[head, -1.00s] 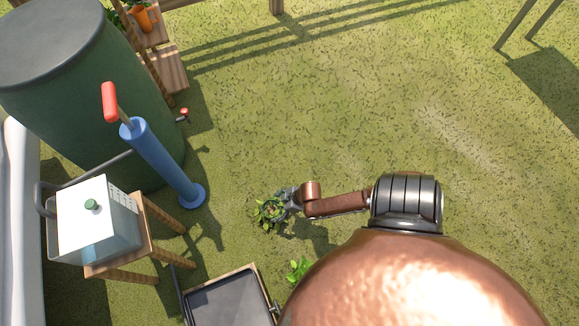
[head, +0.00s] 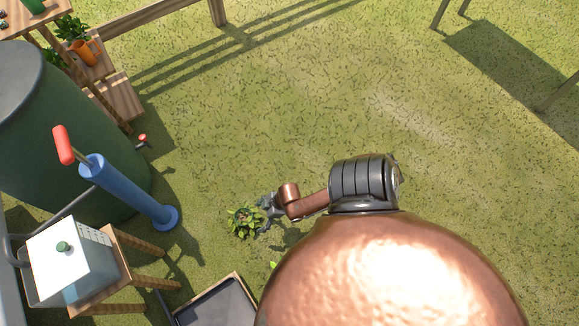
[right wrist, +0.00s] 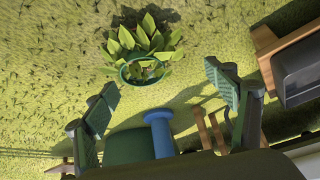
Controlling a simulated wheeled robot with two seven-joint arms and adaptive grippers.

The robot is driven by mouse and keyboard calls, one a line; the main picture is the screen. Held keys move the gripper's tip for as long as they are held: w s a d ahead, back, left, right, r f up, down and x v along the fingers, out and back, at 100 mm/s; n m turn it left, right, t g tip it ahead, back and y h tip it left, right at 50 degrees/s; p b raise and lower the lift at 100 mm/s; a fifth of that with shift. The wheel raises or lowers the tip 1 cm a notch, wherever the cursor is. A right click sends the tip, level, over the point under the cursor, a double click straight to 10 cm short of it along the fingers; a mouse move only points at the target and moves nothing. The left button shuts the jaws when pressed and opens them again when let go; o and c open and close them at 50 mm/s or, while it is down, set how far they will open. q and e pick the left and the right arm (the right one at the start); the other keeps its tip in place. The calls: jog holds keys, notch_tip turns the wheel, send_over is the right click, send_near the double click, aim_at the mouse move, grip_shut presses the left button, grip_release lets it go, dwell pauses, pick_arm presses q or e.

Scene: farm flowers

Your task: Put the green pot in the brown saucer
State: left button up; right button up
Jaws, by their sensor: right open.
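A leafy plant in a green pot (right wrist: 137,73) is ahead of my right gripper in the right wrist view; its leaves rise above the rim. The plant also shows in the head view (head: 242,223), just left of the right gripper's tip. My right gripper (head: 268,207) is open, and its two green-padded fingers also show in the right wrist view (right wrist: 160,80), one to each side below the pot. The pot is not held. I cannot make out a brown saucer in either view. My left gripper is not in view.
A dark tray with a wooden rim (head: 238,280) is at the bottom. At left stand a green barrel (head: 95,150), a blue pump (head: 130,188) and a stool (head: 118,268) with a white-topped container. A shelf (head: 118,97) holds an orange pot (head: 85,52). Open grass lies beyond.

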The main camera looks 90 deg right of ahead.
jog(key=s+a+r+g+y, duration=0.1)
jog(key=s+a+r, duration=0.2)
jog(key=s+a, duration=0.3)
jog(key=s+a+r+g, duration=0.1)
jog(key=s+a+r, duration=0.25)
jog(key=a, duration=0.35)
jog(key=s+a+r+m, duration=0.1)
jog(key=s+a+r, duration=0.2)
jog(key=s+r, duration=0.3)
notch_tip(320, 180, up, 3)
jog(key=shift+s+r+g, duration=0.1)
jog(key=shift+s+g, duration=0.1)
jog(key=shift+g, duration=0.2)
jog(key=shift+s+m, duration=0.1)
jog(key=shift+m, duration=0.2)
